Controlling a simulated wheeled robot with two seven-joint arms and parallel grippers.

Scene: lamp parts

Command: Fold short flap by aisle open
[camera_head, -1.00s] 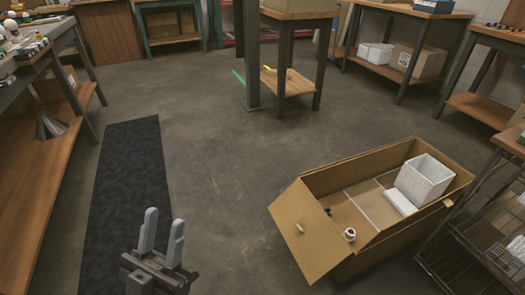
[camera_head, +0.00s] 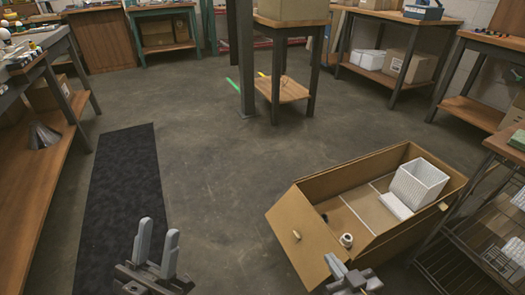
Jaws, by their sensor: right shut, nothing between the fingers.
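An open cardboard box (camera_head: 345,183) stands on the floor at the lower right. Its short flap (camera_head: 301,237) at the left end, on the aisle side, is folded outward and slopes down to the left, with a small tan tab on it. Inside are a white ribbed bin (camera_head: 418,181), a white slab and a small white round part (camera_head: 346,240). My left gripper (camera_head: 157,250) is open and empty above the floor, left of the box. My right gripper (camera_head: 343,268) is shut and empty at the bottom edge, in front of the flap's lower right part in the picture.
A black mat (camera_head: 118,205) lies along the left. A wooden shelf bench (camera_head: 40,180) stands left of it. A wire rack (camera_head: 475,240) stands close to the box's right side. Concrete floor between mat and box is clear.

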